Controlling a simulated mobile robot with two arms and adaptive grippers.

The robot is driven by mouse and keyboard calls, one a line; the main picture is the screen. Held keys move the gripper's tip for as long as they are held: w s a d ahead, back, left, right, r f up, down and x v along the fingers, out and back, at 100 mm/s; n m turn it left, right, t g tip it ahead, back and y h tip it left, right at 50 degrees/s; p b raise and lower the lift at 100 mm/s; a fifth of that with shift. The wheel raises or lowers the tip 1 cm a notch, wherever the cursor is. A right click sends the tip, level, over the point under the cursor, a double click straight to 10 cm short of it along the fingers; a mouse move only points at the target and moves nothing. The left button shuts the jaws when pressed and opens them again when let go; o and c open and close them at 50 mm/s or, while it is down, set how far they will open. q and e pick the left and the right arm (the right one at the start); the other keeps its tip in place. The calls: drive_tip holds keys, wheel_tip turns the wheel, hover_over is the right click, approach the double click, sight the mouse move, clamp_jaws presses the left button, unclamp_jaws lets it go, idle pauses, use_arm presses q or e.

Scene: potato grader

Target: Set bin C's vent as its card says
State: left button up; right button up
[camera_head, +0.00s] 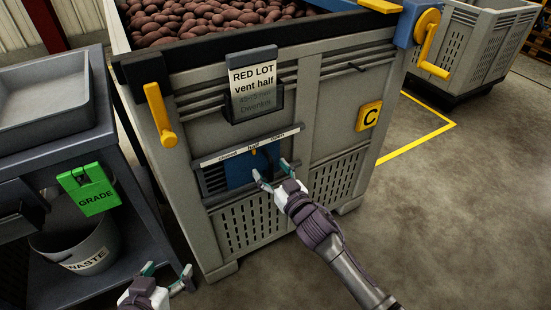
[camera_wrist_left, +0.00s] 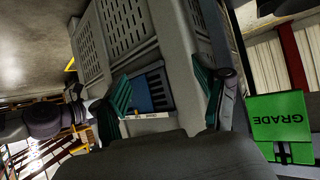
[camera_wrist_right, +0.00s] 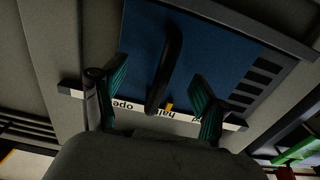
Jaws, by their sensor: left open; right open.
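Bin C (camera_head: 205,170) is a grey crate with a yellow C plate (camera_head: 369,116). Its card (camera_head: 252,88) reads "RED LOT vent half", with fainter lines below. The vent has a blue slide (camera_head: 238,173), dark slots at its left, and a strip (camera_head: 222,154) marked closed, half, open. A small orange mark (camera_wrist_right: 168,106) is by "half". A dark upright handle (camera_wrist_right: 172,50) on the slide stands between the open fingers of my right gripper (camera_wrist_right: 160,90); contact is unclear. My left gripper (camera_head: 168,275) is open and empty, low near the grading bench.
The bench (camera_head: 80,150) at left has a grey tray (camera_head: 50,100), a green GRADE tag (camera_head: 90,190) and a WASTE bucket (camera_head: 75,245) beneath. Yellow handles (camera_head: 160,115) and a yellow crank (camera_head: 428,40) stick out from the bin.

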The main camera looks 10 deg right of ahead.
use_arm(q)
drive_tip(key=shift+s+a+f+g+y+p, duration=0.5)
drive_tip(key=shift+s+a+f+g+p, duration=0.8)
drive_tip(key=shift+s, duration=1.65)
drive_tip(key=shift+s+a+f+g+y+p, duration=0.6)
drive_tip(key=shift+s+g+p, duration=0.75)
drive_tip(key=shift+s+g, duration=1.35)
wheel_tip(320, 180, down, 13)
drive_tip(key=p, duration=0.3)
drive_tip(key=shift+w+r, duration=0.2)
drive_tip(key=shift+w, duration=0.25)
use_arm(e)
drive_tip(key=v, duration=2.3)
use_arm(q)
drive_tip(key=shift+d, duration=0.1)
